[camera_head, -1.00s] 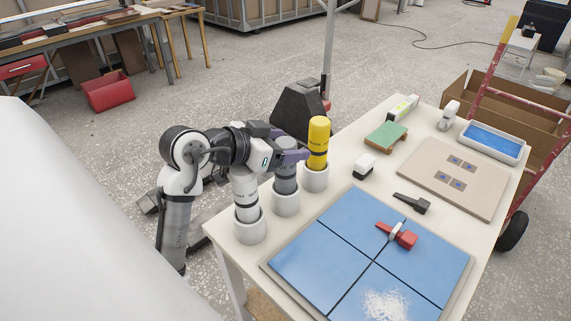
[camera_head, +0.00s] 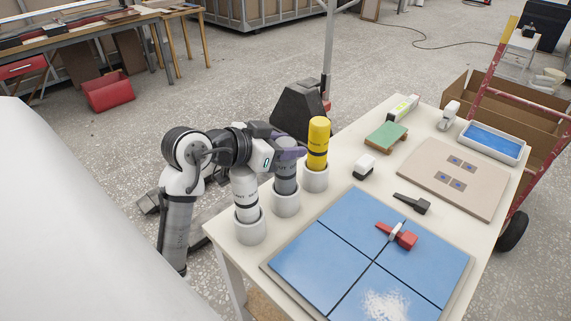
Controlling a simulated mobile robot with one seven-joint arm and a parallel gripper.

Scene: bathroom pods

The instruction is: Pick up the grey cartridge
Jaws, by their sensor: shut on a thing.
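The grey cartridge (camera_head: 285,182) stands upright in the middle white cup (camera_head: 286,203) on the table's left edge. My gripper (camera_head: 288,151) is at its upper end, with purple fingers around it, and is shut on it. The cartridge's top is partly hidden by my gripper. A white cartridge (camera_head: 245,192) stands in the near cup (camera_head: 250,230), partly under my arm. A yellow cartridge (camera_head: 318,142) stands in the far cup (camera_head: 314,179), close to the right of my gripper.
A blue tiled panel (camera_head: 335,228) with a red-handled tool (camera_head: 404,236) lies at the front. A black tool (camera_head: 412,203), a small white-and-black block (camera_head: 364,166) and a green-topped float (camera_head: 386,136) lie behind it. A beige board (camera_head: 452,199) and blue-lined tray (camera_head: 492,143) are at right.

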